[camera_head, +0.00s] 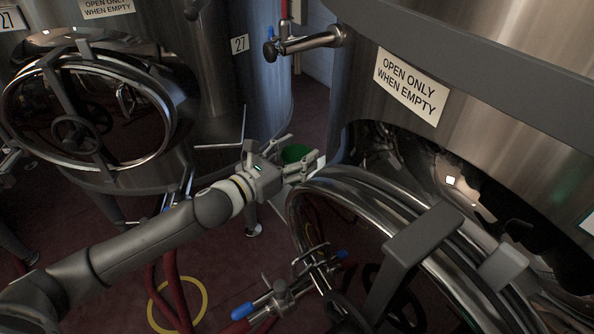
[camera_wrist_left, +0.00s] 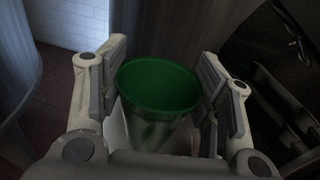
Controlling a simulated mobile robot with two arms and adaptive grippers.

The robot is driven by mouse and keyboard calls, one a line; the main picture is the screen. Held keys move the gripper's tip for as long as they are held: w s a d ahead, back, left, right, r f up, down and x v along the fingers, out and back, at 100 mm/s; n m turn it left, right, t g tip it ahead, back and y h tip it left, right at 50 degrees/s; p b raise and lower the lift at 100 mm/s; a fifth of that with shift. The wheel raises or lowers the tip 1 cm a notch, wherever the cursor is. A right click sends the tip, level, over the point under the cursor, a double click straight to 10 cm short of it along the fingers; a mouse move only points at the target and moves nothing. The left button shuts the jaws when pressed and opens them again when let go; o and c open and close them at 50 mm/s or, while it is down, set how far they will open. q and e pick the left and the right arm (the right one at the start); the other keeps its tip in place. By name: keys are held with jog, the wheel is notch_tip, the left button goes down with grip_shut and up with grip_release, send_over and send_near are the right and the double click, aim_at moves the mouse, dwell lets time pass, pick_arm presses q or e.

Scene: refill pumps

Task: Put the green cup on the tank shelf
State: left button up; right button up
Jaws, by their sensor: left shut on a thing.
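The green cup (camera_head: 295,153) is held upright or nearly so in my left gripper (camera_head: 299,157), in the gap between two tanks. In the left wrist view the cup (camera_wrist_left: 158,84) shows its open green rim and a dark green inside, between the two fingers of the left gripper (camera_wrist_left: 160,88). Its lower side is dim and partly hidden by the gripper. A pale piece shows just beside the cup in the head view; I cannot tell whether it is part of a shelf. My right gripper is not in view.
A large steel tank (camera_head: 350,100) with an open round hatch (camera_head: 310,190) stands right of the gripper. Another tank (camera_head: 262,90) stands behind left. A red hose and yellow ring (camera_head: 204,300) lie on the dark floor.

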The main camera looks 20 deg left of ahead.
pick_arm(q)
jog(key=shift+w+f, duration=0.1)
jog(key=shift+f, duration=0.3)
notch_tip(320, 180, down, 3)
jog(key=shift+f, duration=0.1)
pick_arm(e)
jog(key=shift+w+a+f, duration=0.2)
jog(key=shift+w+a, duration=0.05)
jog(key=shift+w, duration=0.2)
pick_arm(q)
jog(key=shift+f, duration=0.2)
jog(key=o, duration=0.7)
jog(key=shift+b, duration=0.3)
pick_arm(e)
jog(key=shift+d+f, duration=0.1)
